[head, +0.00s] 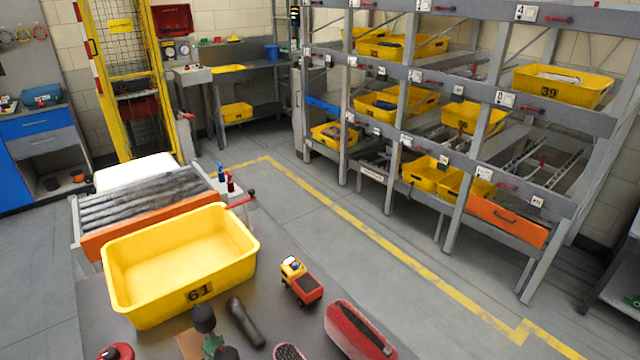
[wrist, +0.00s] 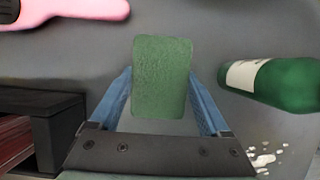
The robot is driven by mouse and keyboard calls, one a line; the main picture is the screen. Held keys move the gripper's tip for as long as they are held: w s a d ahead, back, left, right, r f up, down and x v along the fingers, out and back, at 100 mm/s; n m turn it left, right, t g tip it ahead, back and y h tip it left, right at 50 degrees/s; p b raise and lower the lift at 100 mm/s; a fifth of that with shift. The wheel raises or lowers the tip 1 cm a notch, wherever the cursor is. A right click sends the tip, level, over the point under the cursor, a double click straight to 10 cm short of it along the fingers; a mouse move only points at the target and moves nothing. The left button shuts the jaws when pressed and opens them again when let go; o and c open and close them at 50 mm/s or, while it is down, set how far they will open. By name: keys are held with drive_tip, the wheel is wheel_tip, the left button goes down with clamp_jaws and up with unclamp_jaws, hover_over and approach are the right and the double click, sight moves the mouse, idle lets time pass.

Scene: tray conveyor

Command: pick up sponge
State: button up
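The sponge (wrist: 162,77) is a green, rounded rectangular block, seen from above in the wrist view. It lies lengthwise between the two blue fingers of my gripper (wrist: 161,72). The fingers are wide apart and their tips are very close to the sponge's left and right sides. I cannot tell whether they touch it. A grey gap shows between the sponge and the dark body of my gripper. I cannot make out the sponge or my gripper in the head view.
In the wrist view a green bottle (wrist: 272,84) lies right of the sponge, and a pink object (wrist: 65,12) lies upper left. In the head view a yellow bin (head: 180,265), toy truck (head: 302,282) and red case (head: 358,330) are on the grey surface.

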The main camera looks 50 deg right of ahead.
drive_tip(key=c, duration=0.6)
wheel_tip(320, 180, up, 10)
drive_tip(key=shift+r, duration=0.25)
